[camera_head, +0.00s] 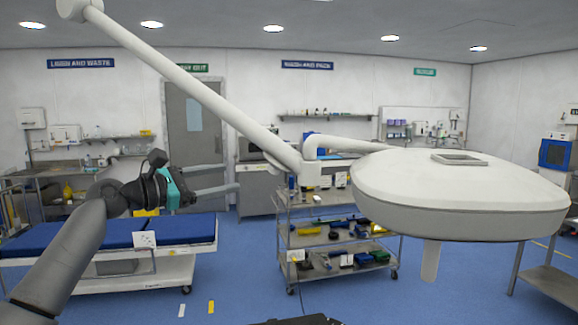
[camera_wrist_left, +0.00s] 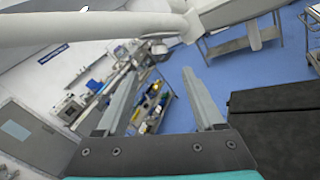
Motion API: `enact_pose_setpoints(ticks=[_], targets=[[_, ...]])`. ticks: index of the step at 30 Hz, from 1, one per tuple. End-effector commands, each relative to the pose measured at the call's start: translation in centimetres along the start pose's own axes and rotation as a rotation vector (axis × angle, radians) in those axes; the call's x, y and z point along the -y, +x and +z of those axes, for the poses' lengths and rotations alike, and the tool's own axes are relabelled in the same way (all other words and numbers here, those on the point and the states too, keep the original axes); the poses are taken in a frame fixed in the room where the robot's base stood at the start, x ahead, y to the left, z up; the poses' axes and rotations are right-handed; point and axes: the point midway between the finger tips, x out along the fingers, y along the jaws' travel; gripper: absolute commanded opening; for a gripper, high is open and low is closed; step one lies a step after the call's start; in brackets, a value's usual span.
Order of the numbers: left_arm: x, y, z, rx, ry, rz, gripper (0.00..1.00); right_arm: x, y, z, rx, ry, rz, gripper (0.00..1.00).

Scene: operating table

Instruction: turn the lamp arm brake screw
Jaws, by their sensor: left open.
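The white lamp arm (camera_head: 200,95) slopes down from the upper left to a joint (camera_head: 311,176) near the middle of the head view. A second, curved arm link (camera_head: 340,143) leads from there to the large white lamp head (camera_head: 460,195) on the right. The brake screw is too small to make out. My left gripper (camera_head: 230,177) is open and empty, left of the joint and apart from it, its fingers pointing right. In the left wrist view, the open fingers (camera_wrist_left: 160,73) lie below the lamp arm (camera_wrist_left: 85,27). My right gripper is not in view.
A steel trolley (camera_head: 325,198) with several coloured items stands beyond the joint. A blue-topped operating table (camera_head: 110,238) is at the lower left. A handle (camera_head: 431,260) hangs below the lamp head. The air between my gripper and the joint looks free.

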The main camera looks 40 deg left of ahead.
Motion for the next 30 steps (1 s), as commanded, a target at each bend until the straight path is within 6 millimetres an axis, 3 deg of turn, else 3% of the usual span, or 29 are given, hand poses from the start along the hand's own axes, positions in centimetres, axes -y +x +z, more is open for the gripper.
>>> enact_pose_setpoints(ticks=[9, 30], targets=[[-0.1, 2.7, 0.1, -0.001, 0.002, 0.000, 0.70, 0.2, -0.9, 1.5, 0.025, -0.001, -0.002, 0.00], [-0.2, 8.9, 0.1, 0.002, -0.003, 0.004, 0.70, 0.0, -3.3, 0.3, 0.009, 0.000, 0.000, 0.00]])
